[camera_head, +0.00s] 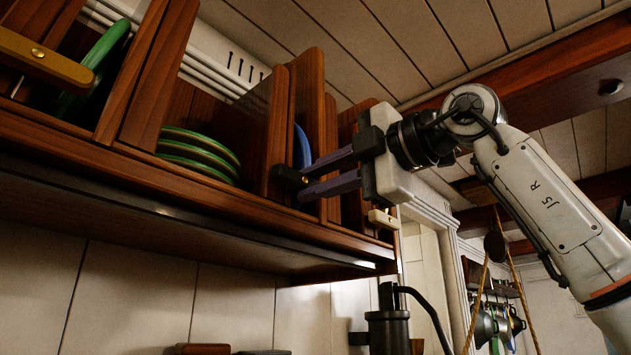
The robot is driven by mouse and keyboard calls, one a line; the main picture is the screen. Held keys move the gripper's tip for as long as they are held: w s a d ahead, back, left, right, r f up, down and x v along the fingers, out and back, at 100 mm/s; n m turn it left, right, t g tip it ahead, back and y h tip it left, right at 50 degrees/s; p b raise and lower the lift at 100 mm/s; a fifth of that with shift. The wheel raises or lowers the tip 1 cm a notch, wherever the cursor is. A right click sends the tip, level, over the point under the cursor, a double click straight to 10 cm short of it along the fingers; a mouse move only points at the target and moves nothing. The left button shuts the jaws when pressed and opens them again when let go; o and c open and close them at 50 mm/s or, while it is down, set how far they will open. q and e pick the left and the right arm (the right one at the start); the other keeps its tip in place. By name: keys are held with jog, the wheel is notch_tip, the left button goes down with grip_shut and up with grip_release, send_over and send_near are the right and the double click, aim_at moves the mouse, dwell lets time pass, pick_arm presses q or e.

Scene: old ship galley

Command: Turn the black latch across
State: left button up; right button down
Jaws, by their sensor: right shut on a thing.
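The black latch (287,176) is a small dark block on the front edge of a wooden divider in the wall rack. My right gripper (304,182) reaches in from the right, with its two purple-grey fingers pointing left. Its fingertips are shut on the black latch, one above and one below, and hide part of it. How far the latch is turned is hard to tell from this angle. My left gripper is not in view.
The wooden rack (190,207) holds green-rimmed plates (198,152) and a blue plate (302,147) behind the fingers. A black cylindrical fixture (388,325) stands below the gripper.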

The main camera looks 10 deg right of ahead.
jog(key=c, duration=1.6)
grip_release()
pick_arm(q)
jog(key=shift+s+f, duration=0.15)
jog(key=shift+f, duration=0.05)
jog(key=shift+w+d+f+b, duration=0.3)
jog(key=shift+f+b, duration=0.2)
jog(key=shift+b, duration=0.75)
pick_arm(e)
jog(key=v, duration=1)
jog(key=shift+s+d, duration=0.1)
jog(key=shift+d, duration=0.05)
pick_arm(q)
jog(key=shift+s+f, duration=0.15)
